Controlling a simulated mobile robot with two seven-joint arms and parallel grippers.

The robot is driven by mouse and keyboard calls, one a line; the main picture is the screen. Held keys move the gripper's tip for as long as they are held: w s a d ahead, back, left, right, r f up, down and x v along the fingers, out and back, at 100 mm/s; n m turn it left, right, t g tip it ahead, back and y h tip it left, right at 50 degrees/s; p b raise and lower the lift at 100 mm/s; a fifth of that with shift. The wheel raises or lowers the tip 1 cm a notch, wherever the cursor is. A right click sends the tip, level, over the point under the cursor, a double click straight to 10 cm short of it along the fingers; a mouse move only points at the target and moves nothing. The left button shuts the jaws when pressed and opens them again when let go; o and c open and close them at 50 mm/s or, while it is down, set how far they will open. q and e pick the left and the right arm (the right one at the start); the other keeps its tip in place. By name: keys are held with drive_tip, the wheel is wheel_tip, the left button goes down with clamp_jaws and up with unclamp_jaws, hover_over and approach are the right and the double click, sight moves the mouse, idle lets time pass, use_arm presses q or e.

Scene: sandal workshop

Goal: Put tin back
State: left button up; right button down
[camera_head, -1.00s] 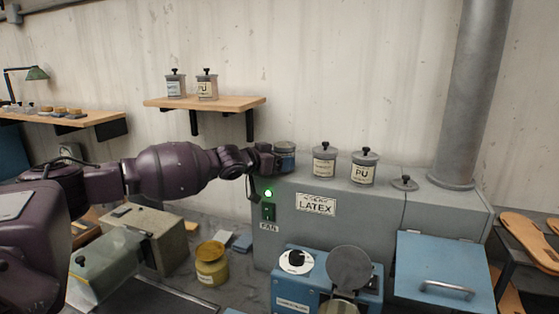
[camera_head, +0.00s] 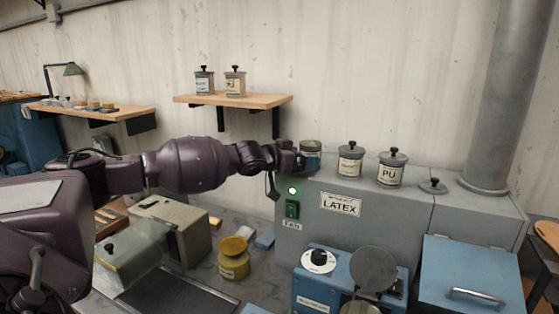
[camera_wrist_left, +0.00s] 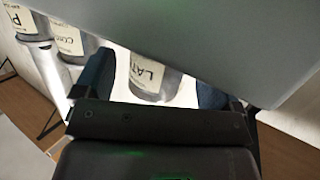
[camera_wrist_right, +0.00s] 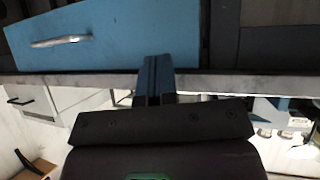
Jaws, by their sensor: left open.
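A tin with a dark blue-grey body (camera_head: 312,161) stands upright at the left end of the grey cabinet top, with no knobbed lid visible on it. My left gripper (camera_head: 304,162) is at the tin's left side. In the left wrist view the tin (camera_wrist_left: 150,80), with a label starting "LAT", lies between the two open fingers (camera_wrist_left: 152,92). Contact cannot be told. My right gripper (camera_wrist_right: 158,75) is shut and empty below a blue drawer-like front with a handle; it is not in the head view.
Two lidded tins (camera_head: 350,161) (camera_head: 391,169) and a loose knobbed lid (camera_head: 433,186) are on the grey cabinet (camera_head: 380,221). A wall shelf (camera_head: 231,101) holds two lidded tins, with bare wood at its right end. A yellow pot (camera_head: 234,265) stands on the bench below.

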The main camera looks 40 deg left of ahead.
use_arm(q)
drive_tip(key=b+v, duration=0.3)
drive_tip(key=v, duration=0.7)
use_arm(e)
drive_tip(key=shift+x, duration=0.95)
use_arm(q)
drive_tip(key=shift+s, duration=0.15)
use_arm(e)
drive_tip(key=shift+a+f, duration=0.1)
drive_tip(key=shift+a, duration=0.05)
drive_tip(key=shift+s, duration=0.1)
